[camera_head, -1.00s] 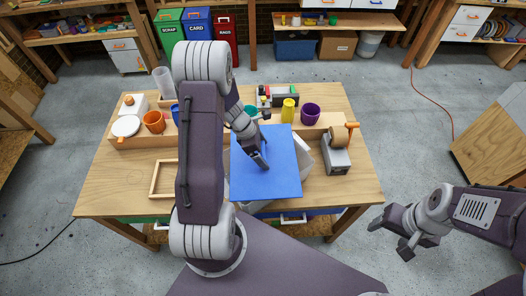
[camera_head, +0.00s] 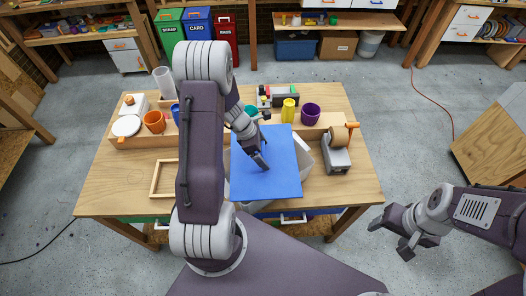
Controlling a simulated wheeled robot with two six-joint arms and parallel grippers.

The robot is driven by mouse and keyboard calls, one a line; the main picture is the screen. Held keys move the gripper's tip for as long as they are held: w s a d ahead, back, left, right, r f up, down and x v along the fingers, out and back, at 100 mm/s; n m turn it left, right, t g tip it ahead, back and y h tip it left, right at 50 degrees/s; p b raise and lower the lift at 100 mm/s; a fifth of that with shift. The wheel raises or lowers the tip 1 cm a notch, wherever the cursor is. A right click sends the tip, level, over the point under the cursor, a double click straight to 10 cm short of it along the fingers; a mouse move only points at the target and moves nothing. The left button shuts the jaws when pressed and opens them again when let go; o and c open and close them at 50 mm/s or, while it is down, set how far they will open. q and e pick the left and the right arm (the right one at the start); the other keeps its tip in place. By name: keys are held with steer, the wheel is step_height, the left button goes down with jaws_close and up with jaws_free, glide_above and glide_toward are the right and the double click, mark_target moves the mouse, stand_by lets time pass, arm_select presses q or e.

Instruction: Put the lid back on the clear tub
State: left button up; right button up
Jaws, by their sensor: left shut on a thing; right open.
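The blue lid (camera_head: 280,180) is a flat square panel above the clear tub (camera_head: 310,170) and hides most of it. The tub's pale wall shows past the lid's right edge and below its left part. My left gripper (camera_head: 262,163) is shut on the lid near its middle, probably by a handle that the fingers hide. Whether the lid touches the tub's rim cannot be told from this view. My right gripper (camera_head: 392,236) is open and empty, off the table to the right, above the floor.
The wooden table (camera_head: 115,185) also holds a tape dispenser (camera_head: 336,155) right of the tub, a yellow cup (camera_head: 288,110), a purple cup (camera_head: 311,114), an orange mug (camera_head: 154,122) and an empty wooden frame (camera_head: 155,178). The table's left front is clear.

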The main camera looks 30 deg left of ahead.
arm_select(q)
steer(key=shift+f, duration=0.1)
stand_by(0.7)
steer(key=o, duration=1.2)
steer(key=shift+o, duration=0.2)
step_height(320, 180, up, 7)
steer(key=p, duration=0.7)
steer(key=shift+c, duration=0.7)
jaws_close()
steer(key=shift+f+b, duration=0.25)
steer(key=shift+b, duration=0.1)
steer(key=shift+f+b, duration=1.45)
steer(key=shift+f, duration=0.2)
